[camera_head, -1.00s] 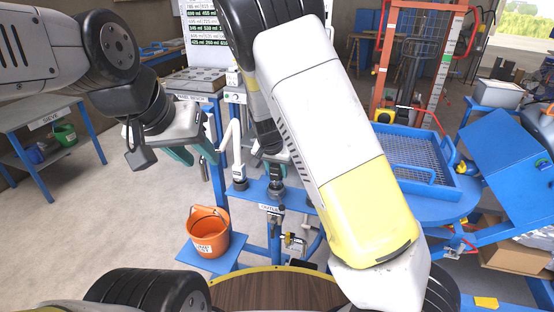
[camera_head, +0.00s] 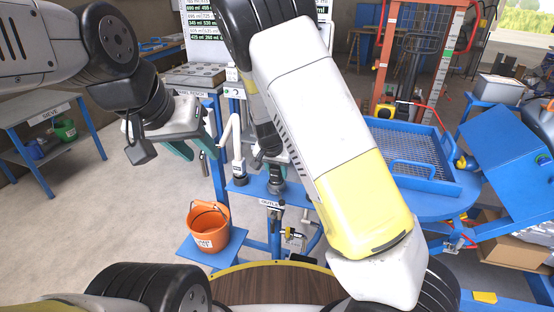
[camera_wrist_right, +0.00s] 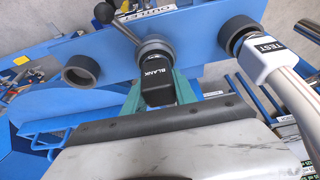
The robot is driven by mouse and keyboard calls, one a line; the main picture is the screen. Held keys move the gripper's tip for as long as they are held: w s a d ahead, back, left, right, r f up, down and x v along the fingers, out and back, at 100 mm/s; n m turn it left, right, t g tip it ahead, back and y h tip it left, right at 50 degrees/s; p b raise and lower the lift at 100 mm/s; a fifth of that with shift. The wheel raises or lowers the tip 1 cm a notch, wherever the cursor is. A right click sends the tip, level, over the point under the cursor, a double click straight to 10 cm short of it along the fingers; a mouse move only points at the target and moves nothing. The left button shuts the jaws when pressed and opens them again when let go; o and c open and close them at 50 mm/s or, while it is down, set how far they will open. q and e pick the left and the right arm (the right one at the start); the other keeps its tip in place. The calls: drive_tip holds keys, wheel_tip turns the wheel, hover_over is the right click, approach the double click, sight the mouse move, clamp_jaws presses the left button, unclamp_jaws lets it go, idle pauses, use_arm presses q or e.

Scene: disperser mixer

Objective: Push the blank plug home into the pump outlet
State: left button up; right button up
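The black blank plug (camera_wrist_right: 158,85), labelled BLANK, stands between the teal fingers of my right gripper (camera_wrist_right: 160,92), which appear shut on it. Its far end meets the round metal-and-grey pump outlet (camera_wrist_right: 152,48) on the blue plate; how deep it sits is hidden. In the head view my right gripper (camera_head: 270,160) is partly hidden by my forearm, above the outlet (camera_head: 277,186). My left gripper (camera_head: 192,140) hangs open and empty to the left, apart from the bench.
A white TEST hose fitting (camera_wrist_right: 262,55) sits at a grey socket beside the outlet. An empty grey ring (camera_wrist_right: 80,70) is on the other side. An orange bucket (camera_head: 208,230) stands below on a blue shelf. A blue mesh tray (camera_head: 415,160) lies to the right.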

drive_tip(key=o, duration=0.5)
drive_tip(key=shift+c, duration=0.2)
drive_tip(key=v, duration=0.7)
drive_tip(key=shift+s+a+r, duration=0.1)
drive_tip(key=shift+s+r, duration=0.05)
drive_tip(key=shift+r, duration=0.25)
drive_tip(key=s+d+r+n+y, duration=0.1)
drive_tip(key=s+d+r, duration=0.4)
drive_tip(key=s, duration=0.3)
drive_tip(key=s+d+r+n+t+y, duration=0.1)
drive_tip(key=s+d+r, duration=0.4)
drive_tip(key=s+r, duration=0.2)
drive_tip(key=s+d+r+n+y, duration=0.1)
drive_tip(key=s+d+r+n, duration=0.1)
drive_tip(key=s+d+r, duration=0.2)
drive_tip(key=s+r, duration=0.3)
drive_tip(key=s, duration=0.2)
drive_tip(key=shift+s+d+t+y, duration=0.3)
drive_tip(key=shift+s+d+t, duration=0.1)
